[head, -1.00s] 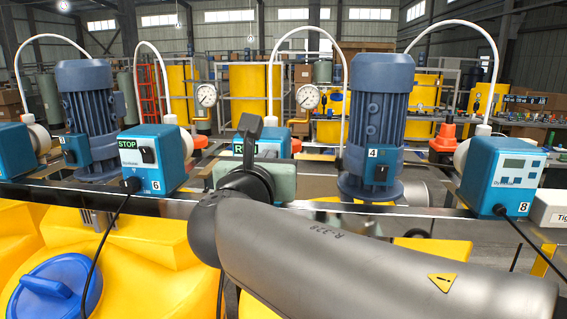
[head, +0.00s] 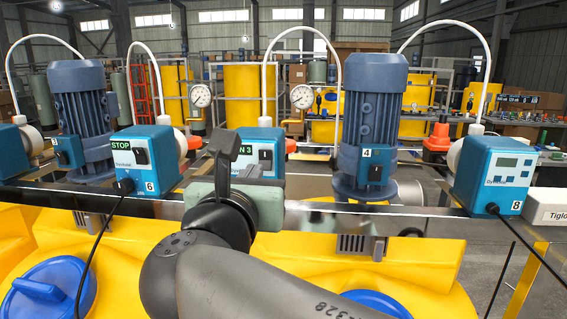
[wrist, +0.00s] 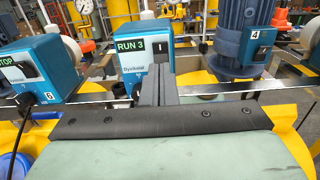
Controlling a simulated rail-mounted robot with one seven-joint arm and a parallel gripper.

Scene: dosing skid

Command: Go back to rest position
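My gripper (head: 226,150) is in the middle of the head view, in front of the dosing pump labelled 3 (head: 268,146), and hides part of it. In the wrist view my gripper's dark fingers (wrist: 158,84) are together at the centre, with nothing seen between them. That view shows pump 3 (wrist: 140,66) beyond the fingers, its green display reading RUN 3. I see no contact between gripper and pump. The rest position is not marked in any view.
Pump 6 (head: 146,160) reads STOP and stands left. Motor 4 (head: 373,115) and pump 8 (head: 492,172) stand right. A metal rail (head: 330,216) runs below them. Yellow tanks (head: 420,262) with blue lids (head: 50,292) fill the foreground. A black cable (head: 102,245) hangs at left.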

